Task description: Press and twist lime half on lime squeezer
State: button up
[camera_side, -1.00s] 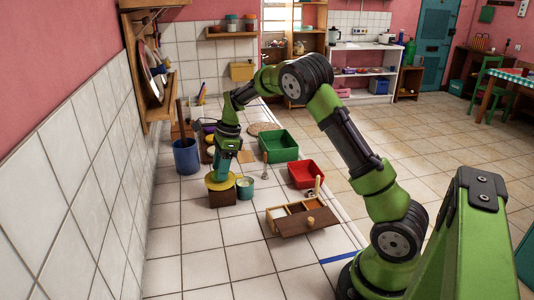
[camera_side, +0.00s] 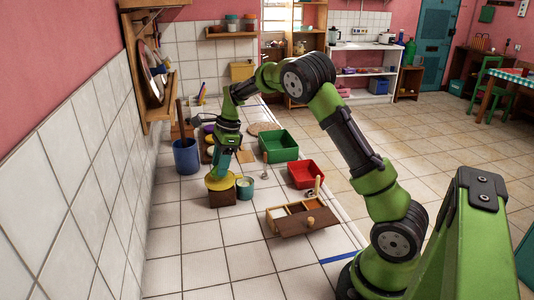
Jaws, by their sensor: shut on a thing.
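The lime squeezer (camera_side: 212,185) is a round yellow dish on a brown block (camera_side: 222,198) on the tiled surface, left of centre. My gripper (camera_side: 220,174) points down right over the middle of the dish, at about its level. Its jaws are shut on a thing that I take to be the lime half. The lime half is too small and too covered by the fingers to make out, so I cannot tell exactly how it sits on the dish.
A teal cup (camera_side: 245,190) stands close to the right of the squeezer. A blue bucket (camera_side: 187,158) is behind left, with green (camera_side: 279,148) and red (camera_side: 306,176) bins to the right. A wooden divided box (camera_side: 303,221) lies in front right. The near left tiles are clear.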

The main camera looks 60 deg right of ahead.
jog(key=shift+r, duration=2.3)
